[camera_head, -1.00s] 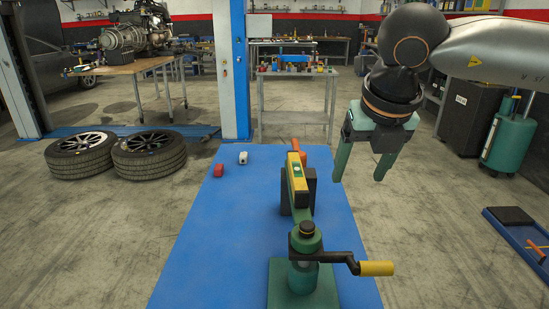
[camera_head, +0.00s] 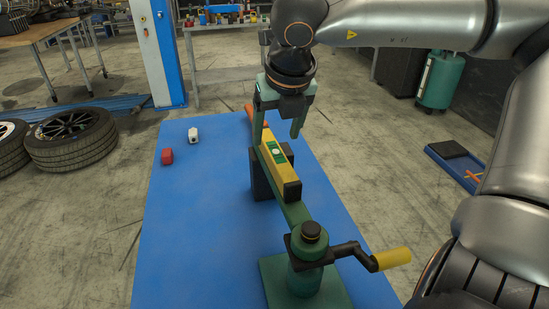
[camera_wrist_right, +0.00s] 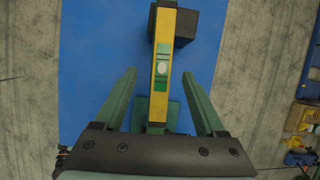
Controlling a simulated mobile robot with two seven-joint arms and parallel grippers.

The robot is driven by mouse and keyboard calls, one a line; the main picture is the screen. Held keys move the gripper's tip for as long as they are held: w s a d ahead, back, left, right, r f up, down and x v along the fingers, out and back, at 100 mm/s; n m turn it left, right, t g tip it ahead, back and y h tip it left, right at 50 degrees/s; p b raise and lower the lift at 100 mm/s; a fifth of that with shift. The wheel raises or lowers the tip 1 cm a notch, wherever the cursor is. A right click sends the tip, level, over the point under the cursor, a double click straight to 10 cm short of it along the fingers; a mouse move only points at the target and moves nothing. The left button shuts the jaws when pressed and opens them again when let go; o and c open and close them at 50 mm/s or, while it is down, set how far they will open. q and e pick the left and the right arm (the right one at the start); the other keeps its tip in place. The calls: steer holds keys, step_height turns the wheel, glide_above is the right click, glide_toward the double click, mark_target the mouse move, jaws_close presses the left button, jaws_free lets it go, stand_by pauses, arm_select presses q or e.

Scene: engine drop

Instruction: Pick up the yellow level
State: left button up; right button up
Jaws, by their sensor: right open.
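The yellow level (camera_head: 279,168) with a green middle and dark ends lies along the top of a green bar, part of a crank device (camera_head: 307,268) with a yellow-handled crank. My right gripper (camera_head: 277,139) is open above the far part of the level, fingers pointing down. In the right wrist view the level (camera_wrist_right: 162,68) runs lengthwise between the two open fingers (camera_wrist_right: 164,70), apart from both. My left gripper is not in view.
An orange item (camera_head: 249,112) sits beyond the level.

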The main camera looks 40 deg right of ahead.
mark_target(276, 151)
steer(key=x, duration=0.6)
steer(key=shift+s+d+f+p, duration=0.15)
steer(key=shift+s+f+p, duration=0.05)
steer(key=shift+f+p, duration=0.1)
jaws_close()
stand_by(0.4)
steer(key=shift+r, duration=0.1)
